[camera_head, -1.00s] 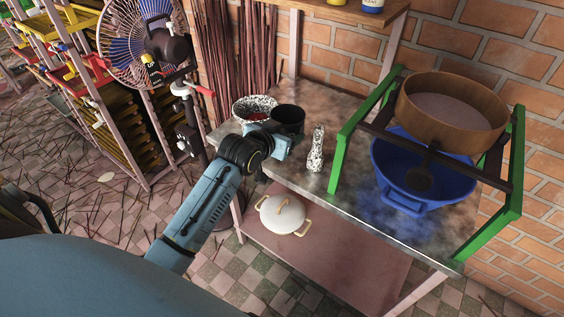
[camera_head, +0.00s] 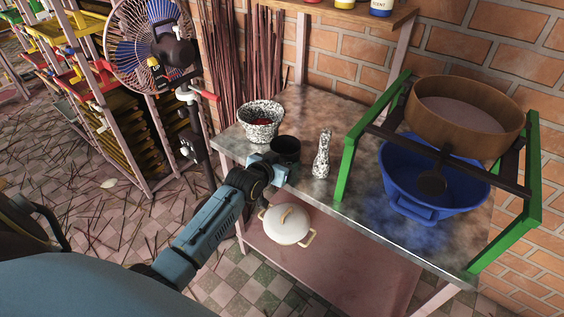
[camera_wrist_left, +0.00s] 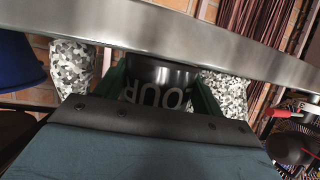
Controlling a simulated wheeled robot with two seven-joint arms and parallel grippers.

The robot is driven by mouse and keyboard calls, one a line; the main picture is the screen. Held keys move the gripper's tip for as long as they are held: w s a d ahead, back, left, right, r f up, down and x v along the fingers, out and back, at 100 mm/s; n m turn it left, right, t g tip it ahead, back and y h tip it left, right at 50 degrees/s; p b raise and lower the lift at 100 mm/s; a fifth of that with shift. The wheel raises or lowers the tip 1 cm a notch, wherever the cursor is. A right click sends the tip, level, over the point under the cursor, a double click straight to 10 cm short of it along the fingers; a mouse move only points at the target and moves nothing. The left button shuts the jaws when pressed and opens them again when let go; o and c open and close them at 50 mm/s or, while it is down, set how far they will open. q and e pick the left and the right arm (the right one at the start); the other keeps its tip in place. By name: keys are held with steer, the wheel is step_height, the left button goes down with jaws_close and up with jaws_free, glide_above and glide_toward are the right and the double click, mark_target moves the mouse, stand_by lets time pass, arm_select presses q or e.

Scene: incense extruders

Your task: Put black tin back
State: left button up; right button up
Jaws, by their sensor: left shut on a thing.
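The black tin (camera_head: 286,146) is at the front left of the metal table, close to the front edge. My left gripper (camera_head: 270,166) is shut on it from the front. In the left wrist view the dark tin (camera_wrist_left: 160,78) shows pale lettering and sits between the green fingers. I cannot tell whether its base touches the table. My right gripper is not in view.
A white pot (camera_head: 286,226) is on the lower shelf.

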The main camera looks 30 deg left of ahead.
arm_select(q)
steer(key=shift+r, duration=0.1)
steer(key=o, duration=1)
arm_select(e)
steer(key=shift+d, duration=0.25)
arm_select(q)
steer(key=shift+o, duration=0.2)
steer(key=shift+s+r, duration=0.1)
steer(key=shift+s, duration=0.15)
steer(key=p+v, duration=0.3)
steer(key=v, duration=0.8)
steer(key=shift+s, duration=0.25)
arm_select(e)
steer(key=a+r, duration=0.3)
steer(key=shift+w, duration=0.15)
